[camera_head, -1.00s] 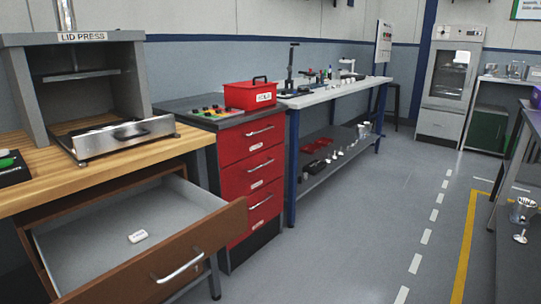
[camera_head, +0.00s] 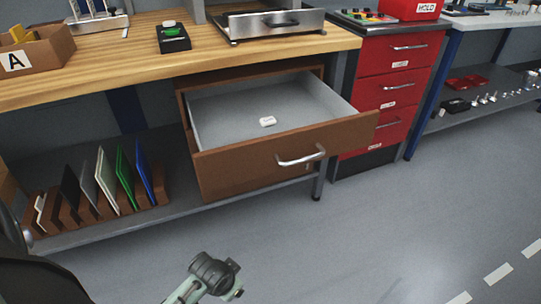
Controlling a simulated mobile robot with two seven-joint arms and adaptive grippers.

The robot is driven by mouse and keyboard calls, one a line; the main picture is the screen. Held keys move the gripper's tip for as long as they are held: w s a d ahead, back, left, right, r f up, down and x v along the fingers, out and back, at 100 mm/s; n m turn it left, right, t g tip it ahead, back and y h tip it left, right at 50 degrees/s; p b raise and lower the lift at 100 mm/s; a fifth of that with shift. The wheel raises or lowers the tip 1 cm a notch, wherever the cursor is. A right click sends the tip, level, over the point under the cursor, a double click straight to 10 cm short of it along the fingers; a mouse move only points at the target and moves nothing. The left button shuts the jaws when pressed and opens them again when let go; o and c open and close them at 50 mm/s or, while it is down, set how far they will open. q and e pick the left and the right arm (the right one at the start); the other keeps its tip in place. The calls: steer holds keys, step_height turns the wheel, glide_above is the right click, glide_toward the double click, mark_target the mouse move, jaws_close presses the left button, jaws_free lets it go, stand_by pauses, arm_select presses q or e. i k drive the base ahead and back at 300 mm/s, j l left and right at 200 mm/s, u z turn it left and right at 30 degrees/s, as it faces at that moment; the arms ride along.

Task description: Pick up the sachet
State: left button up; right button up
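A small white sachet (camera_head: 267,121) with a dark marking lies on the grey floor of an open drawer (camera_head: 285,159) under the wooden bench. Nothing covers it. Part of one of my arms (camera_head: 212,275) shows at the bottom, in front of and below the drawer and well apart from the sachet. No gripper fingers can be made out on it. Neither of my grippers can be seen clearly.
The drawer's brown front with a metal handle (camera_head: 301,158) sticks out from the bench (camera_head: 150,62). A rack of upright coloured plates (camera_head: 100,190) stands on the lower shelf at left. A red drawer cabinet (camera_head: 392,95) stands at right. The floor in front is clear.

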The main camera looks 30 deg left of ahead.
mark_target(268, 121)
steer(key=i+l, duration=0.25)
steer(key=i, duration=0.15)
steer(key=i+l+u, duration=0.6)
steer(key=i+l, duration=0.25)
steer(key=l, duration=0.05)
